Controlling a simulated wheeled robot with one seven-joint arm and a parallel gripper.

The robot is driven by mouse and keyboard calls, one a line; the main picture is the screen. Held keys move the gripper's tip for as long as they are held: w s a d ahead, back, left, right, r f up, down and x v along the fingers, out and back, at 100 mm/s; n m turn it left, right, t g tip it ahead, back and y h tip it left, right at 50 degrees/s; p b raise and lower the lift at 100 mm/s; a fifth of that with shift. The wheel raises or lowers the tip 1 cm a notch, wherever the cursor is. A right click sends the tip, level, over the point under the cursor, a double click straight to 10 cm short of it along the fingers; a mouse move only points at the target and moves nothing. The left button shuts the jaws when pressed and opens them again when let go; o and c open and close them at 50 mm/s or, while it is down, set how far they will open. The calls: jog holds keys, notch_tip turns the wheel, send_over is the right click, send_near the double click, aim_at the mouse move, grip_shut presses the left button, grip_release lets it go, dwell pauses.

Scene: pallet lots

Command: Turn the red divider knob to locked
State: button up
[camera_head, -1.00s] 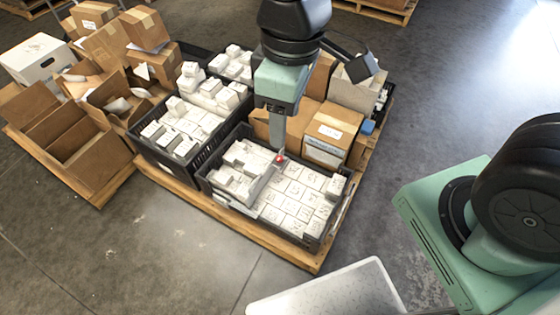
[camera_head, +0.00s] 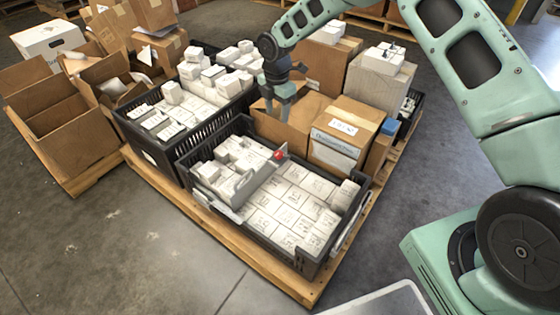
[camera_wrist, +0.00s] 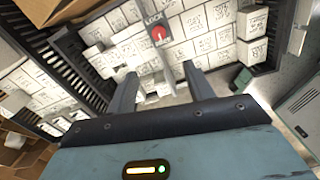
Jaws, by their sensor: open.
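The red divider knob (camera_head: 279,155) sits at the far end of the grey divider (camera_head: 262,180) that runs across the front black crate (camera_head: 187,160). In the wrist view the red knob (camera_wrist: 158,33) shows on a plate with lettering that seems to read LOCK above it; a pale mark crosses the knob. My gripper (camera_head: 281,112) is beyond the knob, above the rear cartons, apart from it. In the wrist view my gripper (camera_wrist: 160,88) has its two fingers spread with nothing held, and the knob lies ahead of the gap between them.
White boxes (camera_head: 285,205) fill both sides of the divider. A second black crate (camera_head: 150,150) stands to the left and a carton (camera_head: 345,130) to the right of the knob. All rest on a wooden pallet (camera_head: 240,262). Open floor lies in front.

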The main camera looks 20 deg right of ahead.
jog(key=f, duration=0.1)
jog(key=b, duration=0.6)
send_near(278, 153)
notch_tip(278, 153, down, 8)
jog(key=shift+d+f, duration=0.1)
jog(key=shift+f, duration=0.15)
jog(key=c, duration=1)
